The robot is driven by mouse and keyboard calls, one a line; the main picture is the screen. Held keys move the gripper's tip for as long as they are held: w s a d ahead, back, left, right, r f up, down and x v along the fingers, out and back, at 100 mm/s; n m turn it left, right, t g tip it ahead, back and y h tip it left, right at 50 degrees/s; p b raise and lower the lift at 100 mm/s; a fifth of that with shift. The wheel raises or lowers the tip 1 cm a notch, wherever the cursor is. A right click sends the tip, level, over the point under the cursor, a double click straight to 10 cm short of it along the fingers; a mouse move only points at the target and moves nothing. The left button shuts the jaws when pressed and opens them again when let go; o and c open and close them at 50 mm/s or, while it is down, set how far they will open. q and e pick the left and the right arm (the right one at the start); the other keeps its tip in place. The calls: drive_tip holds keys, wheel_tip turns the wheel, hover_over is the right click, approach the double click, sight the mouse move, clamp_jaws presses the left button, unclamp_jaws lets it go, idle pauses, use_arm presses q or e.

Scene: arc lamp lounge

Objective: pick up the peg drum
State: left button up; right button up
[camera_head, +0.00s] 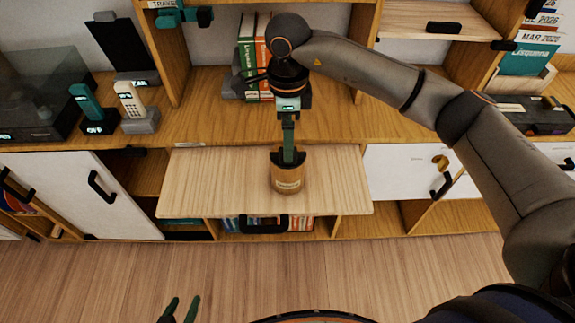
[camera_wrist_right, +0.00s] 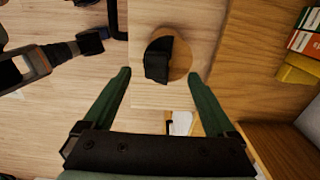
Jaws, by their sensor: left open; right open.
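The peg drum (camera_head: 288,182) is a small wooden cylinder with a label and a black part on top. It stands upright on a pale wooden flap (camera_head: 205,188). My right gripper (camera_head: 289,155) points down at the drum from above, seen edge-on and hiding part of its top. In the right wrist view the drum (camera_wrist_right: 180,61) lies beyond and between the tips of the open right gripper (camera_wrist_right: 163,78), with gaps on both sides. My left gripper (camera_head: 180,312) is at the bottom edge of the head view, open and empty, far from the drum.
Upright books (camera_head: 248,55) stand on the shelf behind the right gripper. Two phone-like handsets on stands (camera_head: 140,121) are at the left. A white door (camera_head: 85,195) with a black handle is left of the flap. The flap beside the drum is clear.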

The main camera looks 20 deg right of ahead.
sight(288, 170)
drive_tip(key=f, duration=0.3)
drive_tip(key=f+p, duration=0.1)
drive_tip(key=f, duration=0.1)
drive_tip(key=shift+s, duration=0.25)
drive_tip(key=shift+c, duration=0.3)
clamp_jaws()
idle(0.5)
